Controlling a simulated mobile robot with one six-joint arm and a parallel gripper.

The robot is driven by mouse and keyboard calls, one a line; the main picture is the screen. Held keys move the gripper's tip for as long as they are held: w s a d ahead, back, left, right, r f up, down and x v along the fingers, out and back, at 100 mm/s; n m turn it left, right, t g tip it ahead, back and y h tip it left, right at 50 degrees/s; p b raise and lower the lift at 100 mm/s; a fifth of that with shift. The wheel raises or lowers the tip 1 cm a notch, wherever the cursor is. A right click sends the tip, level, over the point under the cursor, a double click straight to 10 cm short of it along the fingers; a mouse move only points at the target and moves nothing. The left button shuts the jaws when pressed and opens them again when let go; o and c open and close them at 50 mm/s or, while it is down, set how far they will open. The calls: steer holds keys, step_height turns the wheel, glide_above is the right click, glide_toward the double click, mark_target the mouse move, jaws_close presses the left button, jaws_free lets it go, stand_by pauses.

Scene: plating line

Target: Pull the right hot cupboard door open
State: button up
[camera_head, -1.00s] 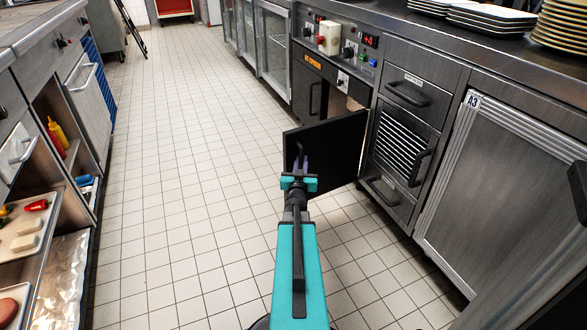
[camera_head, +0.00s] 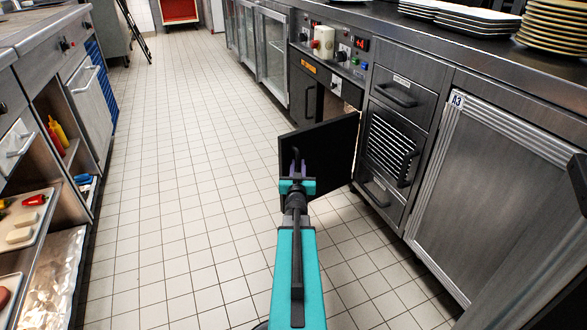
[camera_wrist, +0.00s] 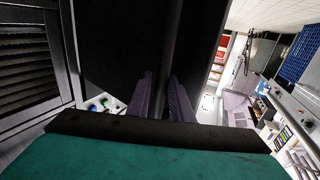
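The right hot cupboard door (camera_head: 335,150) is a black panel that stands swung out from the cupboard front, at a wide angle over the aisle. It is hinged beside the drawer stack. In the wrist view, the dark panel (camera_wrist: 105,45) fills the upper middle. Its upright bar handle (camera_wrist: 167,45) runs down between the purple fingers of my gripper (camera_wrist: 163,98). The fingers sit close on both sides of the bar and appear shut on it. In the head view, my gripper (camera_head: 297,170) is at the door's outer side. The cupboard inside is mostly hidden.
The left hot cupboard door (camera_head: 304,97) is closed. A drawer stack (camera_head: 392,140) and a steel A3 door (camera_head: 490,190) stand to the right. Plates (camera_head: 562,27) are on the counter above. Shelves with trays (camera_head: 25,225) line the left. The tiled floor (camera_head: 185,170) between is clear.

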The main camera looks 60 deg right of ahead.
steer(key=shift+o, duration=1)
steer(key=shift+a, duration=0.1)
steer(key=shift+p+v, duration=0.85)
steer(key=shift+v, duration=1.95)
steer(key=p+v, duration=0.8)
steer(key=p, duration=0.3)
